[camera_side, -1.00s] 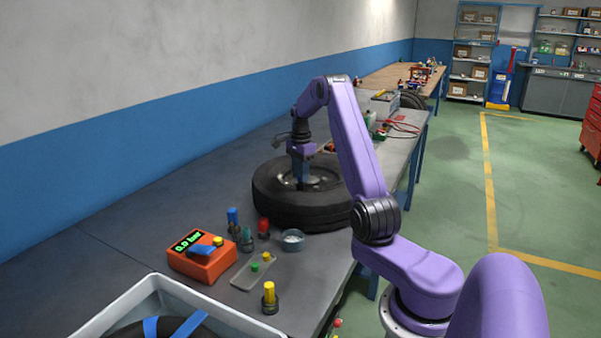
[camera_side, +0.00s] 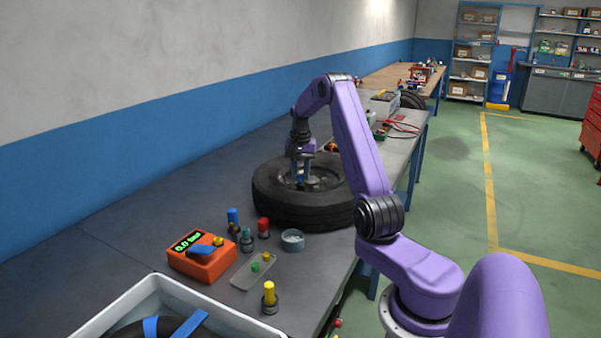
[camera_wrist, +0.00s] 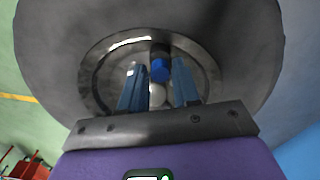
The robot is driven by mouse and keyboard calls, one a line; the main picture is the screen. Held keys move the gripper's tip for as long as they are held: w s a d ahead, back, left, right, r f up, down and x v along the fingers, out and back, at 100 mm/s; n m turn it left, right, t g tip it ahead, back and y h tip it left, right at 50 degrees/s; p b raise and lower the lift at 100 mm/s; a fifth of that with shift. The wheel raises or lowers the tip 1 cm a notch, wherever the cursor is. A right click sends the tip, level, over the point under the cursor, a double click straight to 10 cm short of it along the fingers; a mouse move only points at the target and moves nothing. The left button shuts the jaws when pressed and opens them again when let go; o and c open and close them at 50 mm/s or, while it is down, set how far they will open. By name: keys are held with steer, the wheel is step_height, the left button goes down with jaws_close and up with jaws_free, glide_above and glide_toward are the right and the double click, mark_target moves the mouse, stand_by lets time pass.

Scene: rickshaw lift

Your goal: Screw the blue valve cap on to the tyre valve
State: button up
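The blue valve cap (camera_wrist: 160,69) shows in the wrist view between and beyond my fingertips, with a dark part at its far end. In the side view, a small blue spot (camera_side: 301,181) shows below my gripper, inside the wheel. My gripper (camera_wrist: 158,88) is over the wheel, its two blue-grey fingers apart, with narrow gaps on both sides of the cap. The tyre (camera_side: 290,211) lies flat on the bench, and its metal rim (camera_wrist: 95,75) surrounds the cap. The valve itself is not clearly visible; I cannot tell how the cap sits on it.
An orange gauge box (camera_side: 203,262), a blue-topped piece (camera_side: 232,216), a red-topped piece (camera_side: 264,225), a small dish (camera_side: 292,240) and a yellow-topped piece (camera_side: 269,292) stand in front of the tyre. A white crate (camera_side: 165,286) is nearest. The bench left of the tyre is clear.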

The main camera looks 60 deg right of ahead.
steer(key=n, duration=0.4)
steer(key=shift+n, duration=0.3)
steer(key=n, duration=0.4)
steer(key=c, duration=0.6)
steer(key=shift+o, duration=0.2)
steer(key=o, duration=1.2)
steer(key=shift+c, duration=0.2)
steer(key=shift+r, duration=0.1)
